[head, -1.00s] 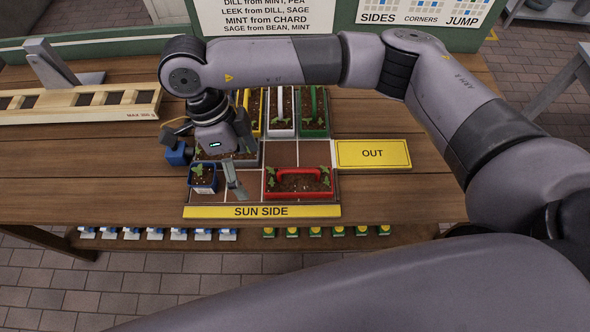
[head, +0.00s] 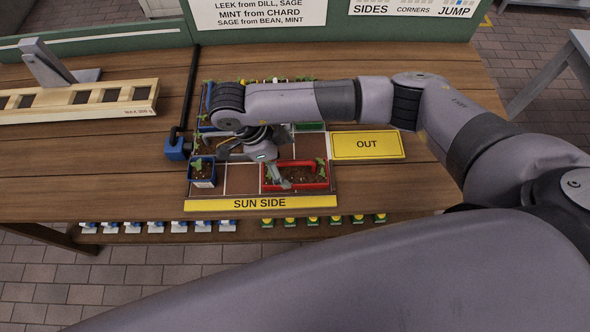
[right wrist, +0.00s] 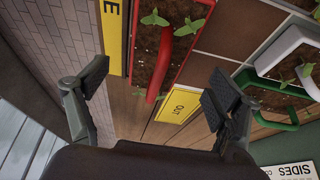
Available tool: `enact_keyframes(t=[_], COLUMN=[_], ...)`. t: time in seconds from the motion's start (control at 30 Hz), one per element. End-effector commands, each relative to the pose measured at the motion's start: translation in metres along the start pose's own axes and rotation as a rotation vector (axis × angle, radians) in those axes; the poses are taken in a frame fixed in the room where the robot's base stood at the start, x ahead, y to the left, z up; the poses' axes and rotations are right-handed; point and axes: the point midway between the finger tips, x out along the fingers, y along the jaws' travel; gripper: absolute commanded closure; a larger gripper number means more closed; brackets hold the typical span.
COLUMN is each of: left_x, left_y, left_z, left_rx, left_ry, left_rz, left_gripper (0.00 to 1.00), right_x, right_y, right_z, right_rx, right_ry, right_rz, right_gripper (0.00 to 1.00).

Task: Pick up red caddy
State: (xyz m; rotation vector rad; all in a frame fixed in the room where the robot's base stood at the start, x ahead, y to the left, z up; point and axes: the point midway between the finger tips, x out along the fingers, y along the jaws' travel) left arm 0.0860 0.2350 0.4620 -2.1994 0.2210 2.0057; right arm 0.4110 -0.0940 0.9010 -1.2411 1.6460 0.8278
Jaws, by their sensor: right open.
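The red caddy (head: 325,178) is a soil-filled planter with seedlings and a raised red handle. It sits in the front row of the tiled grid, by the SUN SIDE strip. My right gripper (head: 254,167) is open and empty over the caddy's left part, hiding some of its soil and rim. In the right wrist view the red handle (right wrist: 165,62) lies ahead between the two spread fingers of my right gripper (right wrist: 156,98). I cannot tell whether the fingers touch it. My left gripper is not in view.
A small blue pot (head: 203,172) stands in the front-left cell. White and green planters (right wrist: 292,52) stand behind, largely hidden by my arm in the head view. The yellow OUT plate (head: 367,145) lies right of the grid. A wooden rack (head: 80,100) lies at the left.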

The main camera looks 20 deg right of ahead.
Motion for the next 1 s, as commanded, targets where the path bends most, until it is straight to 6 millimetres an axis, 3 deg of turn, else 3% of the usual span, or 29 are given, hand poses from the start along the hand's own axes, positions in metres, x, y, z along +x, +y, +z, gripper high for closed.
enact_keyframes(t=[0.23, 0.4, 0.67, 1.0], left_x=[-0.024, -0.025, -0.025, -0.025], left_y=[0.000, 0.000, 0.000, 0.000], left_z=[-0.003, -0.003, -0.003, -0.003], left_rx=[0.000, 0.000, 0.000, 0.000], left_ry=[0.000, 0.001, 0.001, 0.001], left_rz=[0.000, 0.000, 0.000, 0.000], left_gripper=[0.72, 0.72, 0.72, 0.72], right_x=[0.029, 0.049, 0.053, 0.052], right_y=[0.003, 0.002, 0.002, 0.002], right_z=[-0.002, 0.000, 0.001, 0.001], right_rx=[0.000, -0.001, -0.001, -0.001], right_ry=[0.005, 0.001, 0.000, 0.000], right_rz=[0.005, 0.002, 0.001, 0.001], right_gripper=[0.15, 0.15, 0.15, 0.38])
